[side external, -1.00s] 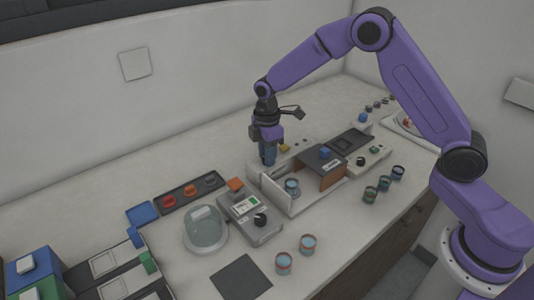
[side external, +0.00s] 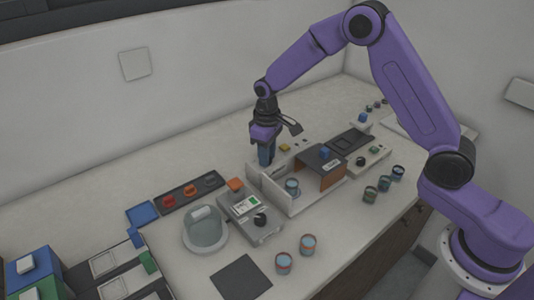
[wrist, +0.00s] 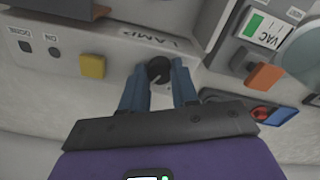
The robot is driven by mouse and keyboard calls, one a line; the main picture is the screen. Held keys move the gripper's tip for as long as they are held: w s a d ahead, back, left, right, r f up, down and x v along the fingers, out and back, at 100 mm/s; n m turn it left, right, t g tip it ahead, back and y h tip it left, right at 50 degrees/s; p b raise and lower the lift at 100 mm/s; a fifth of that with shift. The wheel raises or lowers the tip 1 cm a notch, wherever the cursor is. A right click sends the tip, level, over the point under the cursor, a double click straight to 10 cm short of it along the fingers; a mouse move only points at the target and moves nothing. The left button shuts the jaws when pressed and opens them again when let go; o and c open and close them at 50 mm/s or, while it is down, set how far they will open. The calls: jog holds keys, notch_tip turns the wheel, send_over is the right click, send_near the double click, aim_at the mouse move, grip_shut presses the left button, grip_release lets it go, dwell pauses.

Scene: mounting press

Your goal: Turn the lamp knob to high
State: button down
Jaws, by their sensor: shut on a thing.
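The lamp knob (wrist: 158,70) is a small black round knob with a pale pointer line, below the "LAMP" lettering on a pale panel in the wrist view. My gripper (wrist: 158,82) has its two blue fingers on either side of the knob, shut on it. In the side external view my gripper (side external: 266,156) points down at the back of the pale press housing (side external: 262,177). The knob is hidden behind the fingers and housing there. The knob's marked settings are too unclear to read.
A yellow button (wrist: 93,66) sits left of the knob in the wrist view. An orange block (wrist: 264,77) and a VAC unit (wrist: 262,28) lie to the right. In the side external view, jars (side external: 308,244) stand in front and a clear dome (side external: 205,230) stands left.

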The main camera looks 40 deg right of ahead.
jog(key=shift+m, duration=1.2)
jog(key=shift+r, duration=0.1)
jog(key=c, duration=0.9)
grip_release()
jog(key=shift+o, duration=0.2)
notch_tip(320, 180, up, 17)
jog(key=shift+r, duration=0.2)
